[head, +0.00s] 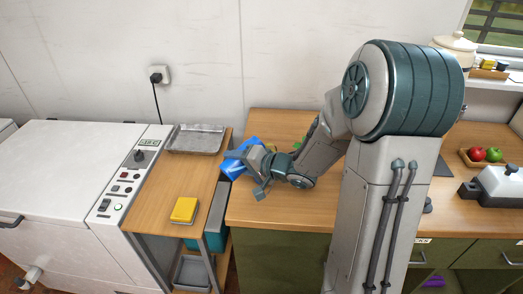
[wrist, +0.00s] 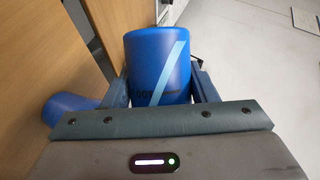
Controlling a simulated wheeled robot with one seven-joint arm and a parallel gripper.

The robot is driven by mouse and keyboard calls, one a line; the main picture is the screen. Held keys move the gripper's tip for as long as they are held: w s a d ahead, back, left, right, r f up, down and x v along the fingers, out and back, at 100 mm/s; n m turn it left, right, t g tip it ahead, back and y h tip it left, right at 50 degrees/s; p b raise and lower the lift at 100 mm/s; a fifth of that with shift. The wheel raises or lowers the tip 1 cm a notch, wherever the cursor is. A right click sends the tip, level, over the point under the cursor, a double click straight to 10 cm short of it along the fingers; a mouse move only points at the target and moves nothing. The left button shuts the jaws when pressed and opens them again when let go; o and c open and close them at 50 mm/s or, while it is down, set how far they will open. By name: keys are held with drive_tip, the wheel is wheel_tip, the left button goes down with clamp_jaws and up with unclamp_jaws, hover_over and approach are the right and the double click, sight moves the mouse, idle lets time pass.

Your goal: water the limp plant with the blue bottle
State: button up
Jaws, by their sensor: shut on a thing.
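A blue bottle (wrist: 158,55) with a pale blue diagonal stripe and dark lettering sits between the two fingers of my gripper (wrist: 159,84) in the wrist view. My gripper is shut on it. In the head view my gripper (head: 248,172) is over the left end of the wooden counter, with blue surfaces (head: 234,169) showing around it. A second blue rounded object (wrist: 68,108) shows at the left in the wrist view, partly hidden by my gripper. A small bit of green (head: 299,144) shows behind my arm in the head view; I cannot tell whether it is the limp plant.
A wooden side table (head: 160,215) holds a metal tray (head: 195,139) and a yellow block (head: 184,210). A white appliance (head: 70,180) stands at far left. Right of my arm are a fruit tray (head: 470,160) and a white-lidded box (head: 500,182). The counter (head: 270,212) is clear in front.

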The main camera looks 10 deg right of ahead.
drive_tip(key=shift+r+y, duration=0.3)
drive_tip(key=shift+r, duration=0.1)
idle(0.8)
drive_tip(key=shift+r+m+p, duration=0.3)
drive_tip(key=shift+m+p, duration=0.2)
drive_tip(key=shift+p, duration=0.95)
